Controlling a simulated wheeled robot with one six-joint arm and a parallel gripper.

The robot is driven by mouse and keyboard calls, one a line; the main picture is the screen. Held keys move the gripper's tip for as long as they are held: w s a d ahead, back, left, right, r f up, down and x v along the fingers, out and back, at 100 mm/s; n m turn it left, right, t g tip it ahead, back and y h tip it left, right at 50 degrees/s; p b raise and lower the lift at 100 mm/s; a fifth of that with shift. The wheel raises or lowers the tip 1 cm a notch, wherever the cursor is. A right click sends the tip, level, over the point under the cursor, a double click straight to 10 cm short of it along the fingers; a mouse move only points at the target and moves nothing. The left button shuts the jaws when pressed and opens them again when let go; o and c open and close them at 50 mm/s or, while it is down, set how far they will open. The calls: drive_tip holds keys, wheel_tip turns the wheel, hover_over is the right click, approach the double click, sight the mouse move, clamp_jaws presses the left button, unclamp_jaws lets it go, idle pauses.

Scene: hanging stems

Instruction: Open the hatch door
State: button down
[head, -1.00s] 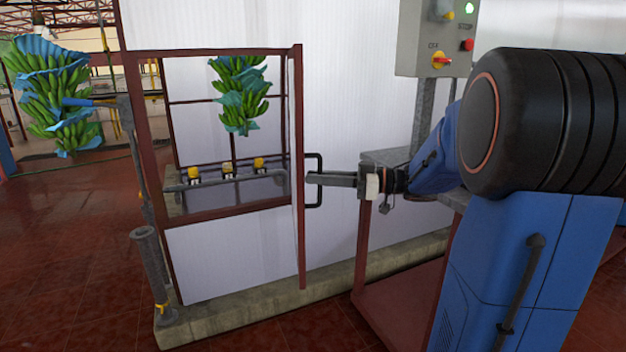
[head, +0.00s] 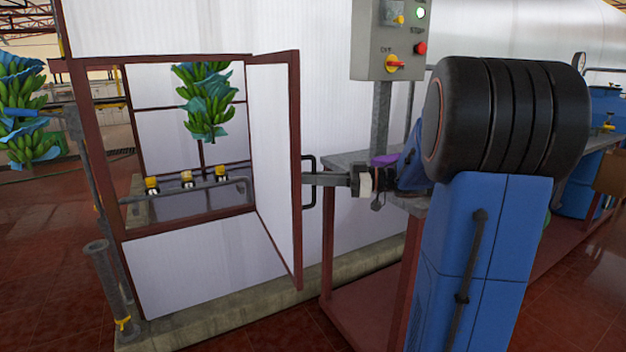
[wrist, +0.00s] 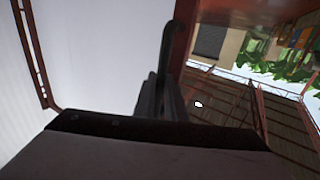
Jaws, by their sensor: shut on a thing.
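The hatch door (head: 274,150) is a white panel in a dark red frame, hinged on the right side of the hatch opening (head: 190,150) and standing ajar, swung outward. Its black bar handle (head: 312,160) is on the door's free edge. My gripper (head: 312,179) reaches in from the right and is shut on the handle. In the wrist view the gripper (wrist: 162,100) shows dark fingers at the dark handle bar (wrist: 175,45); the exact contact is partly hidden. Through the opening a banana bunch hangs above yellow-capped nozzles on a pipe.
A grey control box (head: 390,40) on a post stands behind my arm. A metal table (head: 350,163) with red legs is beneath my arm. Another banana bunch (head: 28,110) hangs at the left, near a grey post (head: 105,270). Red tiled floor is free in front.

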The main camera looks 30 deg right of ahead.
drive_tip(key=c, duration=2.1)
unclamp_jaws()
drive_tip(key=shift+v, duration=3.75)
